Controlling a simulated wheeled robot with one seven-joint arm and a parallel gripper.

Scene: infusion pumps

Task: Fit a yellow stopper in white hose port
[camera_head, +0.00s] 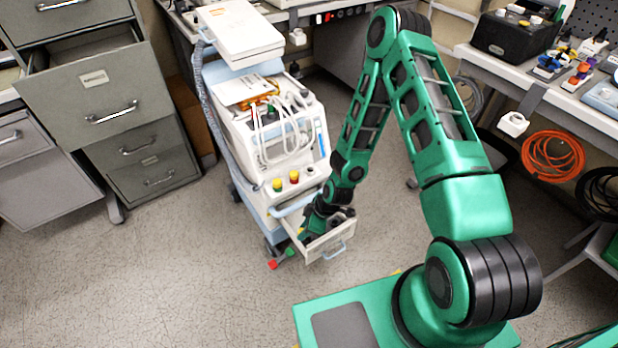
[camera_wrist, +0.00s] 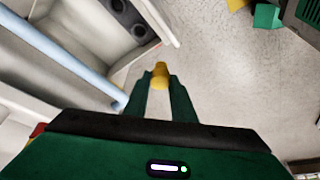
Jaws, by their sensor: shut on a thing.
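In the wrist view my gripper (camera_wrist: 160,82) is shut on a yellow stopper (camera_wrist: 160,74), which sticks out past the fingertips, above the floor and beside an open drawer (camera_wrist: 100,35). In the head view my gripper (camera_head: 298,245) is low at the front of the pump cart (camera_head: 262,150), by its open drawer (camera_head: 328,246). The held stopper cannot be made out there. White hoses (camera_head: 275,130) loop over the cart's upper front. I cannot tell which opening is the white hose port.
A light blue handle bar (camera_wrist: 62,52) runs close to my gripper's left in the wrist view. Grey drawer cabinets (camera_head: 95,85) stand left of the cart. A workbench (camera_head: 560,95) with an orange cable coil (camera_head: 552,157) is at right. Floor in front is clear.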

